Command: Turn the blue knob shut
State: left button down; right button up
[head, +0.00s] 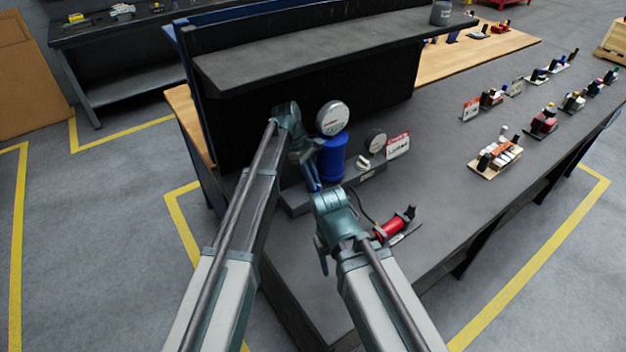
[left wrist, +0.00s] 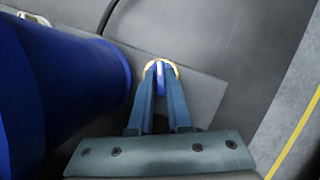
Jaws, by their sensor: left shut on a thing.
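The blue knob (left wrist: 160,71), with a yellow ring around it, shows between the fingertips of my left gripper (left wrist: 160,78) in the left wrist view. The gripper is shut on it. In the head view my left gripper (head: 315,184) reaches down beside the large blue cylinder (head: 332,160), and the knob is hidden there. The blue cylinder also fills the left of the left wrist view (left wrist: 70,92).
A round gauge (head: 333,117) sits above the cylinder, with a smaller gauge (head: 376,140) and a red-and-white sign (head: 398,146) to its right. A red tool (head: 393,226) lies near my right gripper. A dark shelf (head: 300,58) overhangs behind.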

pick_arm(q)
jog(key=shift+m, duration=0.3)
dwell(0.4)
jog(key=c, duration=0.9)
grip_release()
jog(key=shift+o, duration=0.2)
jog(key=p+v, duration=0.7)
jog(key=shift+r, duration=0.3)
pick_arm(e)
notch_tip(320, 180, up, 7)
pick_arm(q)
jog(key=shift+w, duration=0.15)
